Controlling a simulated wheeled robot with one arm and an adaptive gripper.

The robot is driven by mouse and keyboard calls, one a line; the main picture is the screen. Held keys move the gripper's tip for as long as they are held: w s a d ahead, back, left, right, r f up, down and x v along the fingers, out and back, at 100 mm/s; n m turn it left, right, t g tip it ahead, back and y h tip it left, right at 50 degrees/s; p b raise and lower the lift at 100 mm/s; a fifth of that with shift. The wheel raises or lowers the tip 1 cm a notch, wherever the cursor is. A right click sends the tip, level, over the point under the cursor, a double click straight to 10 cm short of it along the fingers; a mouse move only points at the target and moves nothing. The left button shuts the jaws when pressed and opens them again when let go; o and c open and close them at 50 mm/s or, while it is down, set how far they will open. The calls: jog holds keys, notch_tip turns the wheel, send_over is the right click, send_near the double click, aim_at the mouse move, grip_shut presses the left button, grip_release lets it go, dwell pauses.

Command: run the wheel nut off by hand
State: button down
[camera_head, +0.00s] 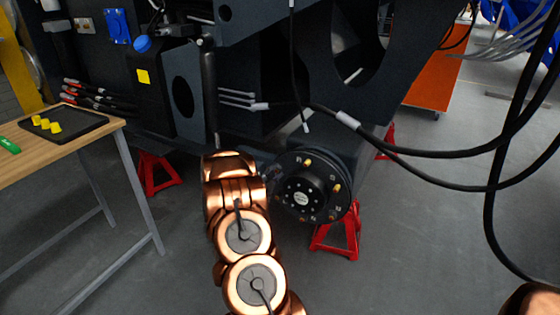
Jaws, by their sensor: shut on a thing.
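The wheel hub (304,196) is a round black flange under the dark chassis, with a ring of studs and small nuts around its face. Two brass-coloured pieces stand out on it, one at the top (308,161) and one at the right (337,188). My copper arm rises from the bottom of the view on the left of the hub. My dark gripper (273,178) is at the hub's left edge, small and mostly hidden by the arm's wrist. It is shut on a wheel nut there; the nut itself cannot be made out.
Red stands (338,233) stand on the grey floor. Black hoses (430,151) hang across the right side. On the left, a wooden table (60,150) bears a black tray (92,126) with several yellow pieces and a green item (9,146). Floor between table and arm is clear.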

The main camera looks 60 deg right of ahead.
jog(key=n+p, duration=0.4)
jog(key=p, duration=0.1)
jog(key=shift+a+r, duration=0.1)
jog(key=shift+r, duration=0.05)
jog(key=n+p, duration=0.3)
jog(key=p, duration=0.1)
jog(key=shift+n, duration=0.3)
jog(key=n+p, duration=0.3)
jog(key=shift+f+n+p, duration=0.3)
jog(key=shift+n+p, duration=0.35)
jog(key=shift+n, duration=0.65)
jog(key=c, duration=0.8)
grip_release()
jog(key=shift+r, duration=0.1)
jog(key=shift+c, duration=0.2)
jog(key=shift+c, duration=0.7)
jog(key=shift+a, duration=0.1)
